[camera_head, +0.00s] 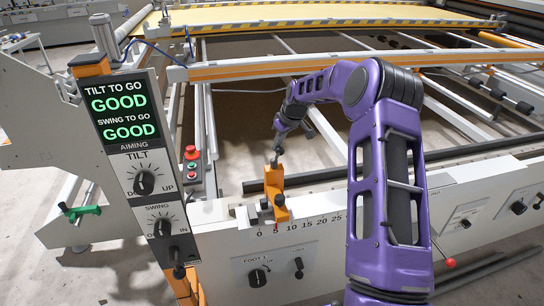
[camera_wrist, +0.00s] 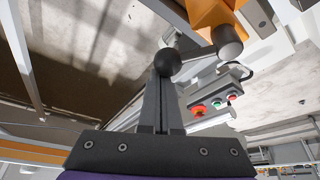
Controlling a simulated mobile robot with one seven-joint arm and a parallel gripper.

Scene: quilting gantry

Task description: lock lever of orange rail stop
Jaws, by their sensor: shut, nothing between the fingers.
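The orange rail stop (camera_head: 272,186) stands on the front rail near the low end of its printed scale, around the 5 mark. In the wrist view its orange body (camera_wrist: 208,14) is at the upper right, with a grey cylinder (camera_wrist: 228,42) on it. The lock lever (camera_wrist: 194,53) is a thin metal bar ending in a black ball knob (camera_wrist: 167,62). My gripper (camera_wrist: 163,84) is shut and empty, with its fingertips at the knob; I cannot tell whether they touch. In the head view my gripper (camera_head: 278,151) is just above the stop, and the lever is hard to make out.
A tall panel (camera_head: 128,150) at the left reads GOOD for tilt and for swing. A box with a red button (camera_head: 191,153) stands behind the rail. A dark bar (camera_head: 330,175) runs right from the stop. A green handle (camera_head: 82,212) is at the far left.

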